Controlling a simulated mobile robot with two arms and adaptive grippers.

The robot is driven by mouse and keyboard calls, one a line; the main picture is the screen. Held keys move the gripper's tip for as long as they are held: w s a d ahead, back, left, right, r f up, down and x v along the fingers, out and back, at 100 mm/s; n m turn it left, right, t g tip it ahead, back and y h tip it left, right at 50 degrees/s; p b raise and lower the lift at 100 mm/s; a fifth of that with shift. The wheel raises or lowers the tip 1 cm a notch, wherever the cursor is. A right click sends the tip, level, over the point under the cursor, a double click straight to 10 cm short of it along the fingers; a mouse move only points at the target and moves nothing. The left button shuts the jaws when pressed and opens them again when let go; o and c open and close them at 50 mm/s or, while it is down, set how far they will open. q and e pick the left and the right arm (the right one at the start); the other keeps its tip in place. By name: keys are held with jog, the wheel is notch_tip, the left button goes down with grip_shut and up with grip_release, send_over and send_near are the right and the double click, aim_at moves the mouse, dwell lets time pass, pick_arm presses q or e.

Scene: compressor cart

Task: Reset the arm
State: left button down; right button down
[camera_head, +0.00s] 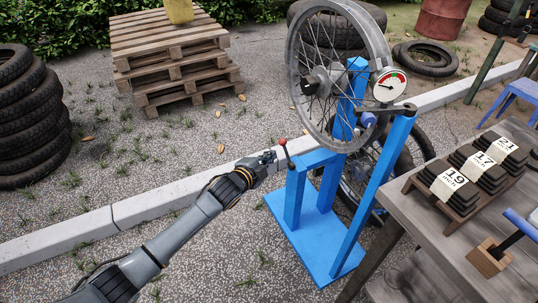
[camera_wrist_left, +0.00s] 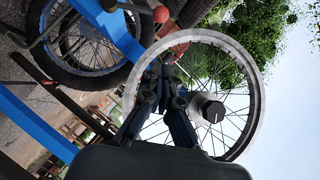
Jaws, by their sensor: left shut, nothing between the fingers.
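My left gripper (camera_head: 268,158) reaches in from the left, shut and empty, near the blue truing stand (camera_head: 318,230). It is just left of a small red ball (camera_head: 283,142) on a lever at the stand; whether they touch is unclear here. In the left wrist view, the shut fingers (camera_wrist_left: 165,75) lie in front of the spoked wheel (camera_wrist_left: 252,62), with the red ball (camera_wrist_left: 161,14) apart above them. The wheel (camera_head: 290,50) sits upright in the stand, beside a round dial gauge (camera_head: 390,85). My right gripper is not in view.
A grey table (camera_head: 420,228) at right holds a rack of dark blocks labelled 19, 17 and 21 (camera_head: 450,183) and a wooden block (camera_head: 489,257). Pallets (camera_head: 175,55) and stacked tyres (camera_head: 25,120) stand behind. A kerb (camera_head: 150,205) crosses the gravel. Ground left of the stand is open.

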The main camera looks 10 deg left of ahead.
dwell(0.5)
